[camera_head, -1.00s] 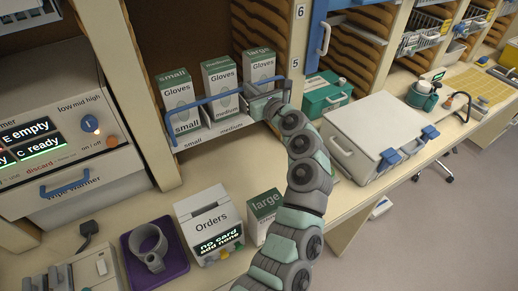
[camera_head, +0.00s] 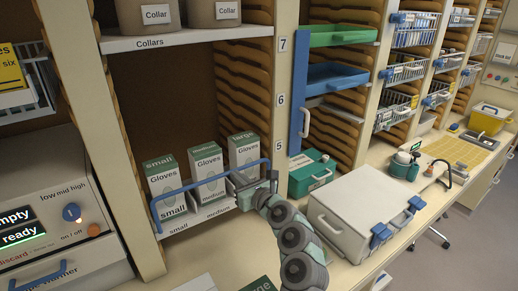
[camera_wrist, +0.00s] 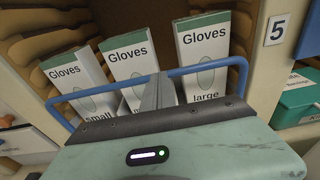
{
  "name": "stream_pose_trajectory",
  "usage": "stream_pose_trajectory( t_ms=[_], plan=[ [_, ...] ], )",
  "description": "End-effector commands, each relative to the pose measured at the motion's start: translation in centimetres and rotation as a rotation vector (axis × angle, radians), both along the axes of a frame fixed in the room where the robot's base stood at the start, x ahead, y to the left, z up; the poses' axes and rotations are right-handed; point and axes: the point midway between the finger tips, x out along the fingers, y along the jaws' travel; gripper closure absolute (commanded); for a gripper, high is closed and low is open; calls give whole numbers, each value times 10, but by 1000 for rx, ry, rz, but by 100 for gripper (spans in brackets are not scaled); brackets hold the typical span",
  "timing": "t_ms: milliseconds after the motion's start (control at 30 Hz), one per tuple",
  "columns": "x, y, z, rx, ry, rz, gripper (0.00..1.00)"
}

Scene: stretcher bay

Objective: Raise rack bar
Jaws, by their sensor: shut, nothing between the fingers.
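The rack bar is a blue U-shaped rail (camera_head: 207,182) across the front of a low shelf of glove boxes. It also shows in the wrist view (camera_wrist: 110,87), with its ends bent down at both sides. My gripper (camera_head: 240,180) is at the bar's right part in the head view. In the wrist view its fingers (camera_wrist: 157,92) are closed together and overlap the bar near its middle. I cannot tell whether they touch it. The small (camera_head: 166,184), medium (camera_head: 207,170) and large (camera_head: 244,150) glove boxes stand behind the bar.
Collars sit on the shelf (camera_head: 185,39) above. Level numbers 5, 6 and 7 mark the post (camera_head: 283,75) at right. A green case (camera_head: 312,173) and a white chest (camera_head: 350,215) stand right of my arm. The space above the glove boxes is open.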

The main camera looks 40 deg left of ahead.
Motion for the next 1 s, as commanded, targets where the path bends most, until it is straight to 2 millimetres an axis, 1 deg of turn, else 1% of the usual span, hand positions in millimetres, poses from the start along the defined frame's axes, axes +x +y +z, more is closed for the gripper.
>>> stream_pose_trajectory(
  t_ms=[33, 67, 133, 400, 700, 833, 1000],
  plan=[
    [0, -12, -5, -5, -2, -5, 100],
    [-1, -17, -5, -5, -4, -4, 100],
    [-4, -22, 16, 3, -8, -1, 100],
    [-10, -51, 82, 6, -12, -3, 100],
    [-17, -82, 148, 9, -11, -4, 100],
    [-19, -91, 168, 9, -10, -4, 100],
    [-21, -97, 182, 7, -8, -3, 100]
  ],
)
